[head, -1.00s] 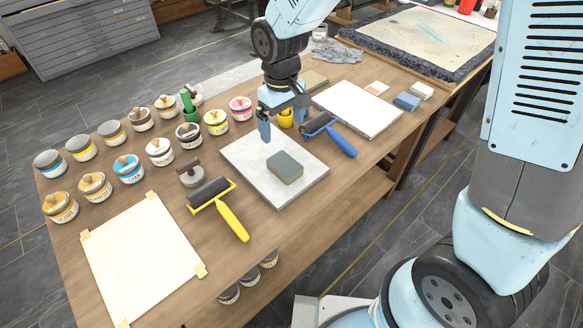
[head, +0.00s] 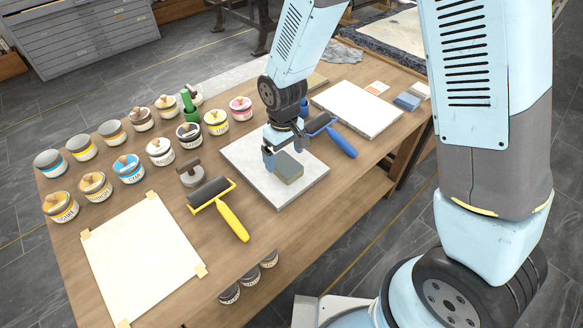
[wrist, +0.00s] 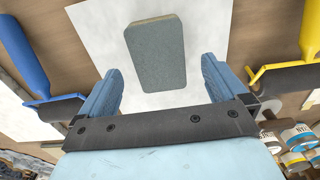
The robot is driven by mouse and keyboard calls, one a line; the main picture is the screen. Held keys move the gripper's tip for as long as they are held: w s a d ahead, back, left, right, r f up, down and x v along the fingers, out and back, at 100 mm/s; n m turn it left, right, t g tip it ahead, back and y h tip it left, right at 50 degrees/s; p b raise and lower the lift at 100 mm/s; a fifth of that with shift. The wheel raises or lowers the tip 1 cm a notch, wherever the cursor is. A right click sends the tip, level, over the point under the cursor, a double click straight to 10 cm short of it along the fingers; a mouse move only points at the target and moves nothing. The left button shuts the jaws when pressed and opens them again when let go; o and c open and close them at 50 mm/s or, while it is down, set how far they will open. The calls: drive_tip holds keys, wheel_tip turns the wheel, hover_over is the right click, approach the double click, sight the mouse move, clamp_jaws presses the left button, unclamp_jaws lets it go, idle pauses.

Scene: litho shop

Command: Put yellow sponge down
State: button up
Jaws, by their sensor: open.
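A rectangular block with a grey-green top and tan-yellow sides, which looks like the sponge (head: 289,168), lies flat on the pale square slab (head: 240,160). My gripper (head: 283,153) is open and empty, low over the slab at the block's back left side. In the wrist view the grey top of the block (wrist: 156,60) shows ahead of my two blue fingers, between their lines and slightly turned. A gap shows on both sides, and I see no contact.
A yellow-handled roller (head: 230,215) lies left of the slab, and a blue-handled roller (head: 340,141) lies to its right. Several ink tins stand behind to the left. A taped paper sheet (head: 143,255) covers the front left. A second white slab (head: 357,108) lies at right.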

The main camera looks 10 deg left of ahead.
sight(285, 167)
drive_tip(key=shift+f, duration=1.5)
drive_tip(key=shift+c, duration=0.3)
drive_tip(key=c, duration=1.2)
drive_tip(key=shift+r, duration=0.15)
